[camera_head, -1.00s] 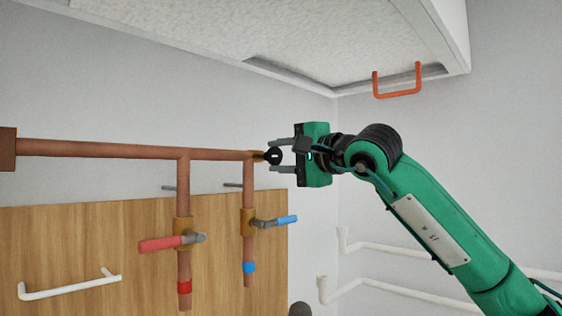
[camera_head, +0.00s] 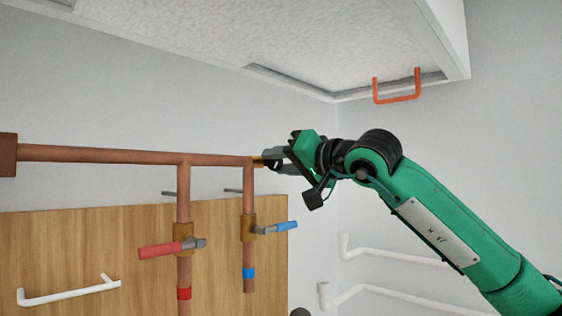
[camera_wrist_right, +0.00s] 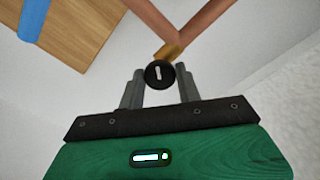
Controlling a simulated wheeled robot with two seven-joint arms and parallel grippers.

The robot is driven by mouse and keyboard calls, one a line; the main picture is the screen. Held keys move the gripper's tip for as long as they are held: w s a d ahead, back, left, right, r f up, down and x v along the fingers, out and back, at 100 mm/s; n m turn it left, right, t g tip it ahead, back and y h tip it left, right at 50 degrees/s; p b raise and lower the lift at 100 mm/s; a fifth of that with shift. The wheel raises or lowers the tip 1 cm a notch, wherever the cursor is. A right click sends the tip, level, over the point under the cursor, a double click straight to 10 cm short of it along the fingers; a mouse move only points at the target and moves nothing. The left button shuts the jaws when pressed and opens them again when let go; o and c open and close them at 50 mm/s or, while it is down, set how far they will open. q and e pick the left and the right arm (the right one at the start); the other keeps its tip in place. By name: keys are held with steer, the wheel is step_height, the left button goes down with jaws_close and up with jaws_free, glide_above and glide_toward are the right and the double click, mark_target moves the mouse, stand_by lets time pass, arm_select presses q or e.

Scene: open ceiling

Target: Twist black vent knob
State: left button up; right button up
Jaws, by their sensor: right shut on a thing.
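The black vent knob (camera_wrist_right: 158,74) is round with a white mark on its face. It sits at the brass end of the horizontal copper pipe (camera_head: 110,155). My right gripper (camera_wrist_right: 160,80) has its two fingers on either side of the knob, shut on it, in the right wrist view. In the head view the right gripper (camera_head: 273,160) is rolled over, and its fingers partly hide the knob. The brass fitting (camera_wrist_right: 168,52) shows just behind the knob. My left gripper is not in view.
Below the pipe are a red-handled valve (camera_head: 165,249) and a blue-handled valve (camera_head: 280,227) in front of a wooden panel (camera_head: 75,240). An orange handle (camera_head: 398,99) hangs from the ceiling edge. White pipes (camera_head: 390,292) run along the right wall. Open space surrounds the gripper.

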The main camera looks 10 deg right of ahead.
steer(key=shift+a+f+n, duration=0.1)
steer(key=shift+f+n, duration=0.05)
steer(key=shift+n, duration=0.55)
steer(key=o, duration=1)
steer(key=shift+s+d+b, duration=0.3)
steer(key=shift+s+d, duration=0.05)
steer(key=shift+s, duration=0.1)
steer(key=b+v, duration=0.4)
steer(key=v, duration=0.8)
steer(key=shift+s+d, duration=0.2)
steer(key=shift+s, duration=0.1)
